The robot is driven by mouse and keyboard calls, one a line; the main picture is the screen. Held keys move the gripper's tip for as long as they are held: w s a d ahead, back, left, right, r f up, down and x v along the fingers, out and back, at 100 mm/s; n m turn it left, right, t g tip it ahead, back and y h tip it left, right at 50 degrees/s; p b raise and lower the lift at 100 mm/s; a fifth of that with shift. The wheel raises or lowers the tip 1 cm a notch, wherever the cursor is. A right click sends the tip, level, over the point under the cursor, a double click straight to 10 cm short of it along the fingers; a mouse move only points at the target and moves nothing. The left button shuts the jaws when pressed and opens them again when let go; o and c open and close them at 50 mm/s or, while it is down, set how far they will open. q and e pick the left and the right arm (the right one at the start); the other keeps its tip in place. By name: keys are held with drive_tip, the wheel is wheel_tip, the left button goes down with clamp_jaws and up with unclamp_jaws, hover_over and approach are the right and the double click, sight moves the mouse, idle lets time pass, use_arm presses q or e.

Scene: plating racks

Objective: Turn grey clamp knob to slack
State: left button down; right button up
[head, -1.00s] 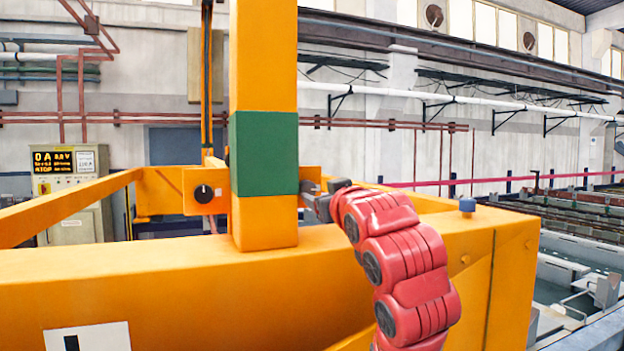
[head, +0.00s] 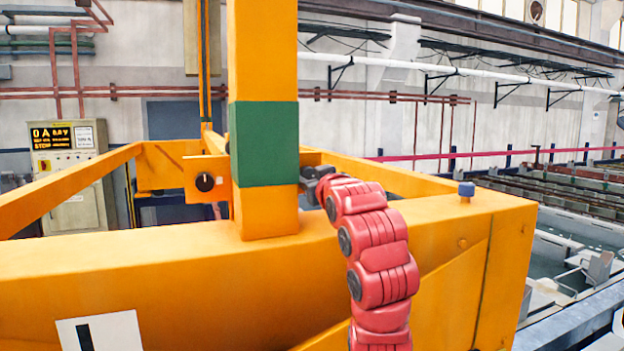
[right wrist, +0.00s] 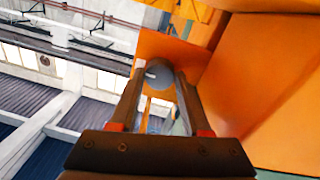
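The grey clamp knob (right wrist: 158,75) shows in the right wrist view, with a short white mark, in front of an orange plate. The two fingers of my right gripper (right wrist: 160,84) lie on either side of it, with no clear gap, and look shut on it. In the head view my right gripper (head: 314,182) is at the right side of the orange post, beside its green band (head: 264,143). The grey knob is hidden there by the gripper and the plate. My left gripper is not in view.
A black knob (head: 205,182) with a white mark sits on an orange plate left of the post. A wide orange beam (head: 150,275) crosses in front. A blue cap (head: 466,190) stands on the beam at right. A control cabinet (head: 70,150) stands at the back left.

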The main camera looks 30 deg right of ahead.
clamp_jaws()
drive_tip(key=n+b, duration=0.3)
drive_tip(key=shift+f, duration=0.2)
drive_tip(key=n+b, duration=0.2)
drive_tip(key=n, duration=0.1)
drive_tip(key=shift+n, duration=0.4)
drive_tip(key=n+b, duration=0.1)
drive_tip(key=n, duration=0.4)
drive_tip(key=shift+d+n+t+b, duration=0.1)
drive_tip(key=shift+n+t+b, duration=0.2)
drive_tip(key=shift+n+t, duration=0.1)
drive_tip(key=n+y+b, duration=0.1)
drive_tip(key=n, duration=0.5)
